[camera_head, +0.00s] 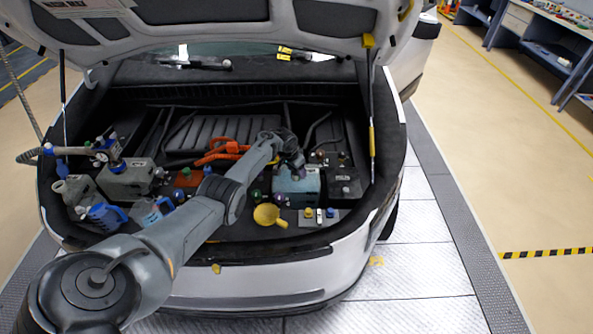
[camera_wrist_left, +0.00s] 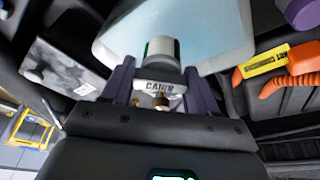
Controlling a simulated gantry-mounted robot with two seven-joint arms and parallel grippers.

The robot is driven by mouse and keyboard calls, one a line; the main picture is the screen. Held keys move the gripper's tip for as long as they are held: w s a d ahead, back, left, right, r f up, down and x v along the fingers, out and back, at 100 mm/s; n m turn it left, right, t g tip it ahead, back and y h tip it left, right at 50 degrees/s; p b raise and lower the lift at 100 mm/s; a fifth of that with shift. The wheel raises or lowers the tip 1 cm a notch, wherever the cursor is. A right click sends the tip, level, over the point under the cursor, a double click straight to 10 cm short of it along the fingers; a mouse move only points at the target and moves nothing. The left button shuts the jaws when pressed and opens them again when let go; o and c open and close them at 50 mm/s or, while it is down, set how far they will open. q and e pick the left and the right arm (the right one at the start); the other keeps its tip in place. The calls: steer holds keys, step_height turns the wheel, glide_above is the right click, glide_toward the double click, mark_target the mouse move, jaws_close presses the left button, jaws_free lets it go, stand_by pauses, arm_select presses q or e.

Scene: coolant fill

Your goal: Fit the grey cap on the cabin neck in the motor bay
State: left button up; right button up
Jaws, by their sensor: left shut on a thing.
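My left gripper (camera_head: 293,160) is over the light blue tank (camera_head: 296,186) at the right of the motor bay. The left wrist view shows its two dark fingers (camera_wrist_left: 160,78) shut on the grey cap (camera_wrist_left: 162,50), one on each side. A "CABIN" label (camera_wrist_left: 159,87) shows between the fingers. The pale blue tank (camera_wrist_left: 215,35) fills the background behind the cap. The cabin neck is hidden by the cap and gripper, so I cannot tell whether the cap touches it. My right gripper is in neither view.
A yellow funnel (camera_head: 268,215) and a grey tray (camera_head: 320,218) with small caps lie in front of the tank. An orange cable (camera_head: 222,150) lies behind, left of the gripper. A grey tank (camera_head: 130,180) and blue jugs crowd the left. The raised hood (camera_head: 250,20) hangs above.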

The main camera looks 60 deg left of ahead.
arm_select(q)
steer(key=shift+s+f+m+b, duration=0.1)
steer(key=shift+f+m+b, duration=0.15)
steer(key=shift+m, duration=0.25)
stand_by(0.3)
steer(key=o, duration=1)
steer(key=shift+r, duration=0.1)
steer(key=shift+r, duration=0.15)
